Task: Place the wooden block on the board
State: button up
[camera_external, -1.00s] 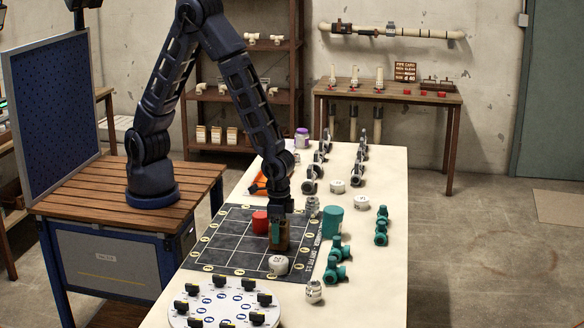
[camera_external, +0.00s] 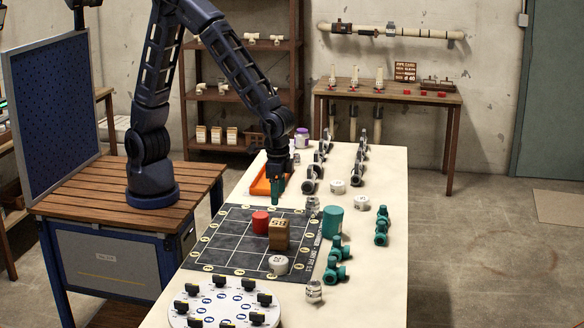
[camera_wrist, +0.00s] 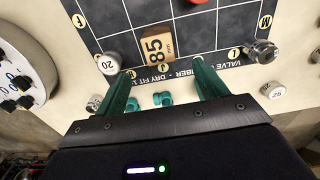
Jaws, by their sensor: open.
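The wooden block (camera_external: 279,234), brown and marked 85, stands on the dark gridded board (camera_external: 215,256). In the external view a red cylinder (camera_external: 260,223) is just left of it and a white cap (camera_external: 278,265) just in front. My gripper (camera_external: 276,200) is open and empty, behind the block and apart from it, near the orange tray. In the wrist view my gripper (camera_wrist: 160,92) shows two green fingers spread wide. The block (camera_wrist: 157,45) lies beyond them on the board (camera_wrist: 120,15), with nothing between the fingertips holding it.
An orange tray (camera_external: 262,187) sits at the table's back left. Grey valves (camera_external: 312,180), teal fittings (camera_external: 336,265) and a teal cylinder (camera_external: 332,221) stand to the right. A round white dial plate (camera_external: 222,303) is in front. The table's right front is clear.

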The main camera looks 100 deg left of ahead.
jog(key=s+a+r+t, duration=0.1)
jog(key=s+a+r, duration=0.45)
jog(key=r, duration=0.45)
jog(key=s+a+r+t, duration=0.1)
jog(key=s+a+r, duration=0.5)
jog(key=s, duration=0.4)
jog(key=s+a+r+t, duration=0.2)
jog(key=s+a+r, duration=0.3)
jog(key=s, duration=0.5)
jog(key=shift+s+a+r+t, duration=0.3)
jog(key=shift+s+a+r, duration=0.1)
jog(key=shift+r, duration=0.55)
